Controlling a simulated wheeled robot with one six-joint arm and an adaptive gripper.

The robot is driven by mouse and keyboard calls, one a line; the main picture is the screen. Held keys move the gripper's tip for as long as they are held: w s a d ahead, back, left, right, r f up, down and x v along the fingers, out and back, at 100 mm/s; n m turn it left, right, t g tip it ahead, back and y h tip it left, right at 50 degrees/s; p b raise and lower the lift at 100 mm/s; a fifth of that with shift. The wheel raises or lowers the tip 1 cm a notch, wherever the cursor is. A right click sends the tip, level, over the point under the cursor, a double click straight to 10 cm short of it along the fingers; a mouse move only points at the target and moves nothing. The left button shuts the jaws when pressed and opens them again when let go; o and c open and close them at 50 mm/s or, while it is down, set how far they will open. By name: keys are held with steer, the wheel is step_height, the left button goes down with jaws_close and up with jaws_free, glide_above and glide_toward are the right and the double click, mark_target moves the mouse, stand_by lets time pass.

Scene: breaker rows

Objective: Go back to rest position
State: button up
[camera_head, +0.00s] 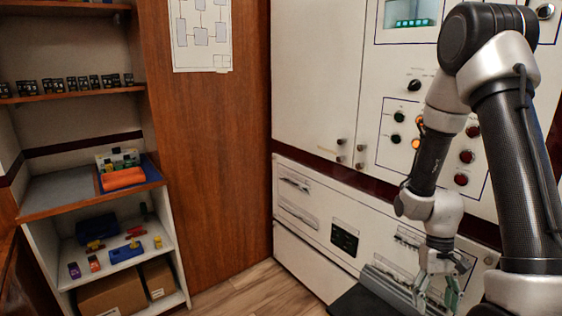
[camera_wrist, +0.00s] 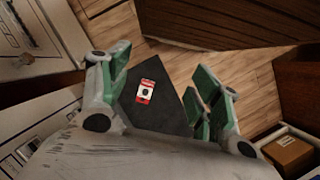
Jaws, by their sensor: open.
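My arm reaches down the right side of the head view. My gripper (camera_head: 437,288) hangs in front of the lower part of the white control cabinet (camera_head: 315,90), pointing down. In the wrist view my gripper (camera_wrist: 165,85) shows its green-padded fingers spread wide apart, with nothing between them. Below the fingers is a dark flat surface (camera_wrist: 160,112). A small red and white card-like item (camera_wrist: 145,92) lies on it, apart from the fingers.
The cabinet carries knobs and red buttons (camera_head: 461,180) close to my arm. Wooden floor (camera_head: 235,291) is clear between shelf and cabinet.

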steer(key=s+r+t, duration=0.2)
steer(key=r+t, duration=0.1)
steer(key=r, duration=0.7)
steer(key=s+a+r+t, duration=0.1)
steer(key=s+r+t, duration=0.1)
steer(key=r, duration=0.8)
steer(key=s+a+r+n+t, duration=0.1)
steer(key=s+r+t, duration=0.2)
steer(key=r, duration=0.8)
steer(key=shift+s+t, duration=0.3)
steer(key=shift+s, duration=0.25)
